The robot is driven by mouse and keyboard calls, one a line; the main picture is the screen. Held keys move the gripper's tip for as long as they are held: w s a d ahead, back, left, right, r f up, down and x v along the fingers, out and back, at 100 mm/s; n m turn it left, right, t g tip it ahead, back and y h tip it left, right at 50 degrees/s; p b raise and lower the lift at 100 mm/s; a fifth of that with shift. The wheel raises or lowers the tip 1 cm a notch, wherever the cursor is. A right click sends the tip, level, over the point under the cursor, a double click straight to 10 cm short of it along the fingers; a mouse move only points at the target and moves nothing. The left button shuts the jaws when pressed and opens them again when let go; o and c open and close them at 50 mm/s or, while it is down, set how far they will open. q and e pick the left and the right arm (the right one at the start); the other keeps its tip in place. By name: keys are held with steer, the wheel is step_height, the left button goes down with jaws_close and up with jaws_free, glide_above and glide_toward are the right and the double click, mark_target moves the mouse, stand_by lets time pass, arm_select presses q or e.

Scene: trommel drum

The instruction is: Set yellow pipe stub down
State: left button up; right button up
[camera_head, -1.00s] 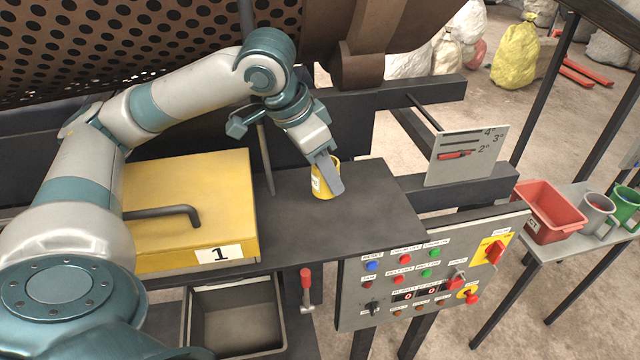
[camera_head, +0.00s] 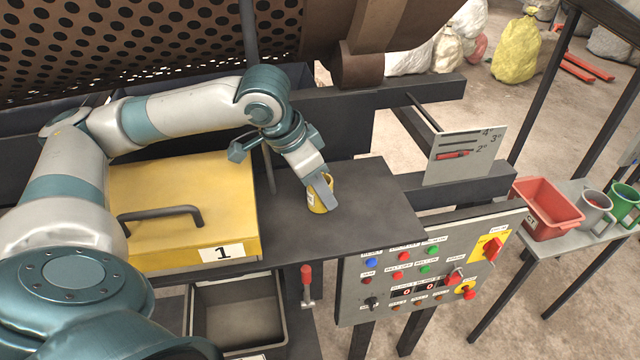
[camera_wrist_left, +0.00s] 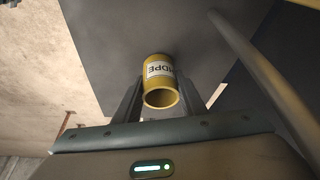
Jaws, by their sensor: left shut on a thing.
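The yellow pipe stub (camera_head: 317,205) is a short hollow tube with a white label, at the dark shelf's (camera_head: 375,215) surface in the head view. My left gripper (camera_head: 329,192) is shut on it, reaching down from above; a finger hides part of it. In the left wrist view the stub (camera_wrist_left: 160,82) sits between the two fingers (camera_wrist_left: 158,100), its open end facing the camera and its label reading "HDPE". The stub looks slightly tilted in the head view. I cannot tell whether its base touches the shelf. My right gripper is not in view.
A yellow lid box marked 1 (camera_head: 185,240) stands left of the stub. A control panel (camera_head: 430,265) is below the shelf's front right. A gauge plate (camera_head: 463,155) rises at right. A dark rod (camera_head: 251,60) stands behind. The shelf right of the stub is clear.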

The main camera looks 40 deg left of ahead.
arm_select(q)
steer(key=shift+f, duration=0.2)
steer(key=o, duration=1)
steer(key=shift+o, duration=0.2)
steer(key=shift+r, duration=0.15)
steer(key=shift+s+a+r+b, duration=0.15)
steer(key=shift+r+b, duration=0.2)
steer(key=shift+r, duration=0.2)
steer(key=b+v, duration=0.2)
steer(key=v, duration=0.9)
steer(key=shift+s+f, duration=0.1)
steer(key=shift+f, duration=0.05)
